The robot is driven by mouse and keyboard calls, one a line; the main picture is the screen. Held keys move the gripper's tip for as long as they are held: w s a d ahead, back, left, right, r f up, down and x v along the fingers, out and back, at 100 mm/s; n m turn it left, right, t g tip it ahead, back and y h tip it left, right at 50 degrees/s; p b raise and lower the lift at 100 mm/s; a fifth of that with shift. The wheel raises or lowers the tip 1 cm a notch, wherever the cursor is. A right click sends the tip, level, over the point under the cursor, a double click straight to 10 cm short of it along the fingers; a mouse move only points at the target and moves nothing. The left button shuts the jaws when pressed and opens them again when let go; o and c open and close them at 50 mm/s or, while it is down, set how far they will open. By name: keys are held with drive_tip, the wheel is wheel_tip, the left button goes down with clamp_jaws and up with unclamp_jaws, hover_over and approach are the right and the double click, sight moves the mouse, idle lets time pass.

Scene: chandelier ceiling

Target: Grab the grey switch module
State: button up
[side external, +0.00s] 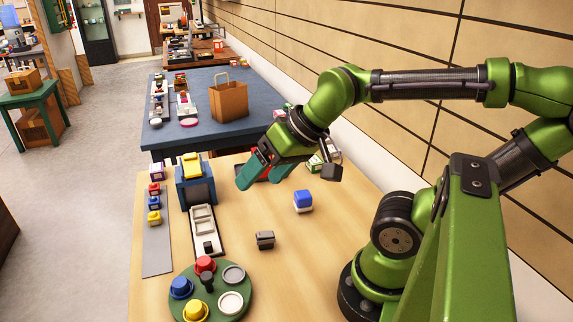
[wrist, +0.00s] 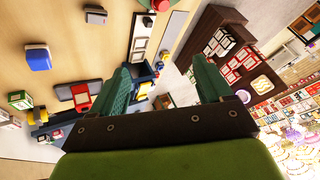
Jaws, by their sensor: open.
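The grey switch module (side external: 265,240) is a small dark grey block on the bare wooden table, in front of the blue-and-white block. In the wrist view a small grey block (wrist: 96,14) near the top edge looks like the same module. My gripper (side external: 262,178) is open, above the table and farther back than the module, apart from it. In the wrist view my gripper (wrist: 162,68) shows two teal fingers spread wide with nothing held between them.
A blue-and-white block (side external: 303,201) stands nearby. Left are a white tray (side external: 204,222) with a black piece, a blue stand (side external: 195,187) and a grey strip (side external: 157,250) with coloured blocks. A green round board (side external: 240,300) with coloured knobs lies in front. Table right of the module is clear.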

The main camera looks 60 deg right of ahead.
drive_tip(key=w+d+f+m+g, duration=0.2)
drive_tip(key=w+d+f+g, duration=0.2)
drive_tip(key=w+d, duration=0.1)
drive_tip(key=m+g, duration=0.3)
drive_tip(key=g, duration=0.1)
approach(264, 232)
drive_tip(key=w+d+r, duration=0.3)
drive_tip(key=r+m+g+y, duration=0.1)
drive_tip(key=g+y, duration=0.1)
drive_tip(key=x, duration=1)
drive_tip(key=shift+w+d+f, duration=0.15)
drive_tip(key=shift+d+f, duration=0.1)
drive_tip(key=shift+f, duration=0.2)
drive_tip(key=shift+s+x, duration=0.15)
drive_tip(key=shift+x, duration=1.25)
drive_tip(key=shift+s+x, duration=0.1)
drive_tip(key=shift+x, duration=1.25)
drive_tip(key=shift+a+r, duration=0.1)
drive_tip(key=shift+a, duration=0.05)
